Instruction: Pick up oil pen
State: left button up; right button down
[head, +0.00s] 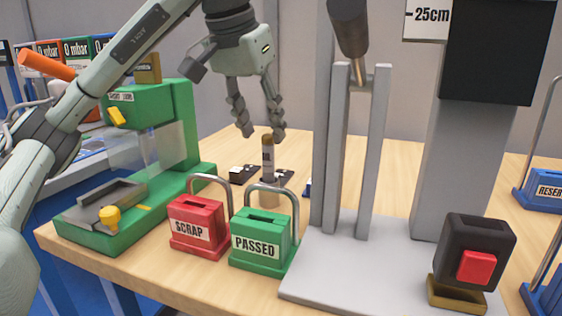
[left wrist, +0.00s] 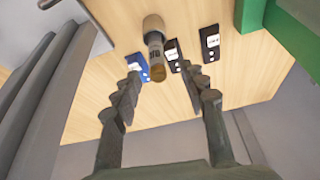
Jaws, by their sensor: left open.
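The oil pen (head: 267,158) is a slim upright cylinder with a dark brown top and a dark, partly lettered label. It stands on the wooden table behind the green PASSED box, whose shackle hides part of its lower end. In the left wrist view the pen (left wrist: 155,52) shows between and beyond the fingers, with a wider tan part (left wrist: 153,24) at its far end. My left gripper (head: 262,131) is open and points down just above the pen's top, with nothing held. My right gripper is in neither view.
A red SCRAP box (head: 197,224) and a green PASSED box (head: 262,240) with metal shackles stand in front. A grey stand (head: 330,150) rises close on the right. A green machine (head: 180,130) is on the left. Small dark tags (head: 243,174) lie near the pen.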

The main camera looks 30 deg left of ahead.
aim_at(265, 143)
pick_arm(q)
jog(key=shift+f, duration=0.85)
jog(key=b+x, duration=0.1)
jog(key=x, duration=0.3)
jog(key=shift+w+d+f, duration=0.15)
jog(key=shift+f, duration=0.25)
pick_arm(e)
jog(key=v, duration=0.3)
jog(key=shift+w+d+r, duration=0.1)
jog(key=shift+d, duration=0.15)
pick_arm(q)
jog(key=shift+c, duration=0.4)
grip_shut()
